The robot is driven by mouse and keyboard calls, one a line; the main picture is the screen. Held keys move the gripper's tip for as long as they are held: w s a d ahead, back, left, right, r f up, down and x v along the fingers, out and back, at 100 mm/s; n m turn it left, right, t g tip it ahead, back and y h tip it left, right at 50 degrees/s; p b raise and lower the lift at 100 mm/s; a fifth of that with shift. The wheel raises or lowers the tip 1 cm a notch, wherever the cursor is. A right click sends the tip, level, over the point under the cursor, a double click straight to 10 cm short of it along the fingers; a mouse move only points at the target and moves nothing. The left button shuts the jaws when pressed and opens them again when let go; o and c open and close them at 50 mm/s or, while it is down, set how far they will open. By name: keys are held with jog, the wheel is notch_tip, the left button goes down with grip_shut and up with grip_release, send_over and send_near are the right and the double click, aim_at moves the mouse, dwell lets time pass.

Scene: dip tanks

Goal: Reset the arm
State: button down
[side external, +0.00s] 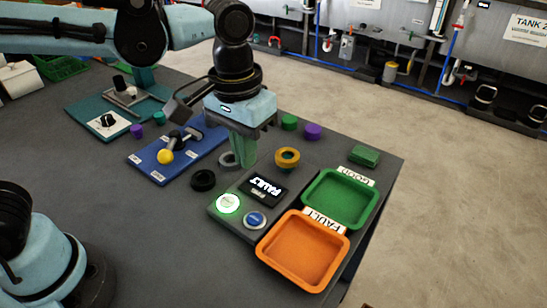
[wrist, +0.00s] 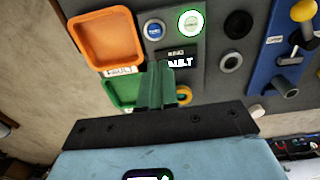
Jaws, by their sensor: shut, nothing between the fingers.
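My gripper (side external: 243,158) is above the table, pointing down, just behind the FAULT display in the side external view. Its green fingers are together and hold nothing; they also show in the wrist view (wrist: 156,85). The display (side external: 262,190) reads FAULT and sits on a dark panel with a lit white-green button (side external: 228,204) and a blue button (side external: 255,220). An empty green GOOD tray (side external: 312,211) and an empty orange FAULT tray (side external: 266,249) stand right of the panel. Whether the fingertips touch anything is hidden.
Near my gripper are a grey ring (side external: 228,160), a black ring (side external: 203,180) and a yellow ring (side external: 287,156). A blue board (side external: 150,172) with a yellow-knobbed lever lies left. Green and purple (side external: 313,131) pieces and a green block (side external: 364,155) stand toward the back.

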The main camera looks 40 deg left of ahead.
jog(key=s+a+f+t, duration=0.2)
jog(key=a+t, duration=0.4)
jog(key=a, duration=0.9)
jog(key=shift+a+f+t, duration=0.2)
jog(key=shift+t, duration=0.2)
